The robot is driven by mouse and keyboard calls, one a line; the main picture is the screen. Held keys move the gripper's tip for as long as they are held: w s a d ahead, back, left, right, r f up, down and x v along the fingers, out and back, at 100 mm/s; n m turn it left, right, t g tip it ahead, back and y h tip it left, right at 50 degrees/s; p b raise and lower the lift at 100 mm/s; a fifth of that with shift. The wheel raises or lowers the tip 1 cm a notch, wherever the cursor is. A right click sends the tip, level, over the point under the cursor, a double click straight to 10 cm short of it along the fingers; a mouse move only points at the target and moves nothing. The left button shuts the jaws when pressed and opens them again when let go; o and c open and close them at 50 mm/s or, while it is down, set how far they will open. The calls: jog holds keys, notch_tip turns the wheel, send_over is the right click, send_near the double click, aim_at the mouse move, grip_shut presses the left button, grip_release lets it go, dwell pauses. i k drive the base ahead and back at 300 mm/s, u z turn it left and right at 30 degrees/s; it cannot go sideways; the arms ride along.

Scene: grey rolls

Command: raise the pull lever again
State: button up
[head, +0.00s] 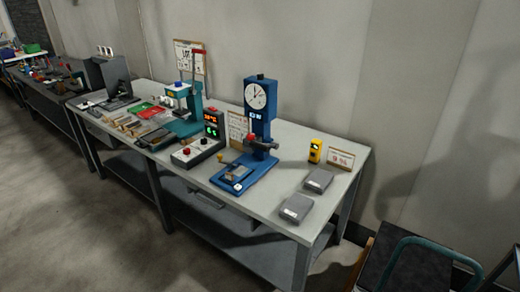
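A teal press (186,126) stands on the workbench, left of the middle. A lever with a red grip (199,52) rises at its right side, with the red grip at the top. A blue stand (262,125) with a round white dial stands to the right of it. A small red and dark part (262,141) sits on the front of the blue stand. I cannot tell for certain which of these is the pull lever; the red-gripped one looks most like it. My gripper is not in view.
The pale workbench (225,207) runs along the wall. A control box (198,152), grey boxes (319,180) and a yellow device (315,151) stand on it. A teal curved tube (440,250) shows at bottom right. The floor at left front is clear.

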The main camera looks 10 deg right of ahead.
aim_at(265, 147)
jog(key=k, duration=1.25)
jog(key=u, duration=0.4)
jog(key=i, duration=0.55)
jog(key=u, duration=0.55)
jog(key=i, duration=0.85)
jog(key=u, duration=0.1)
